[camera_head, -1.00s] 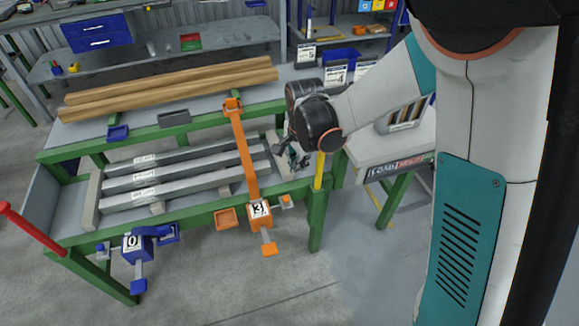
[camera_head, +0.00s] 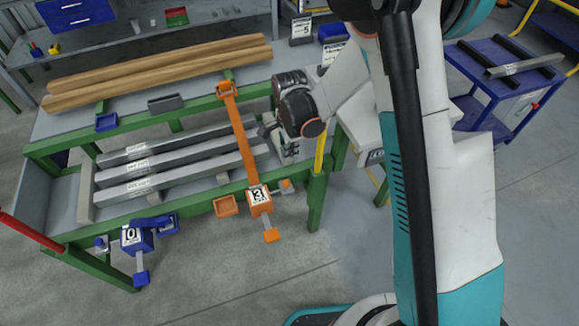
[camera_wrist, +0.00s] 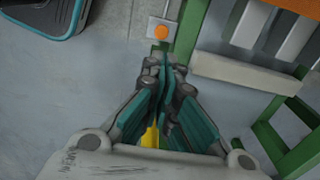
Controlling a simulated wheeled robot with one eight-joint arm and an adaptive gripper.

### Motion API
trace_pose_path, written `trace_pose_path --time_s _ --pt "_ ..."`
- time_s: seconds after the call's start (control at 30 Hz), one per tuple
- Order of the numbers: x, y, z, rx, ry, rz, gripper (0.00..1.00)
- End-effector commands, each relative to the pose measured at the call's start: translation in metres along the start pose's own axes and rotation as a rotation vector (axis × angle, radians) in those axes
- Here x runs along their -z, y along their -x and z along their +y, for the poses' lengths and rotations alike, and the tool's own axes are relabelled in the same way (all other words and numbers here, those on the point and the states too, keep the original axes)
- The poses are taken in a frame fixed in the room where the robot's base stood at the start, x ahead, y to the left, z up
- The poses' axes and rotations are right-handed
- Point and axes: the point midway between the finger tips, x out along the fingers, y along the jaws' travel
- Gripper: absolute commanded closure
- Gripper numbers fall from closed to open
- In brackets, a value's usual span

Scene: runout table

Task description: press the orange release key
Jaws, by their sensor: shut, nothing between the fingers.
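The orange stop block marked 3 (camera_head: 259,200) hangs on the front rail of the green runout table (camera_head: 200,203), at the end of an orange bar (camera_head: 243,140). A small orange key (camera_head: 286,185) sits just right of the block. In the wrist view a round orange button on a pale plate (camera_wrist: 161,32) shows just beyond my fingertips; it looks like this same key. An orange paddle (camera_head: 271,235) hangs below the block. My gripper (camera_wrist: 165,62) is shut and empty, apart from the button. In the head view my gripper (camera_head: 286,152) is near the table's right end, partly hidden.
A yellow post (camera_head: 320,155) stands close right of my gripper. An orange tray (camera_head: 226,206) and a blue block marked 0 (camera_head: 136,238) are along the front rail. Grey bars (camera_head: 165,165) lie on the table. The floor in front is clear.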

Motion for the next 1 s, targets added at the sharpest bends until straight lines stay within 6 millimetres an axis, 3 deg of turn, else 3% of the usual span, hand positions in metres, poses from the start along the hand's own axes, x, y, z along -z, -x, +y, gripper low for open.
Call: trace_pose_path --time_s 0.6,0.8,1.0 --pt "0.0 -0.112 0.0 0.0 0.0 0.0 1.0" --pt "0.0 -0.131 0.0 0.001 0.0 0.0 1.0" --pt "0.0 -0.135 0.0 0.001 0.0 0.0 1.0"
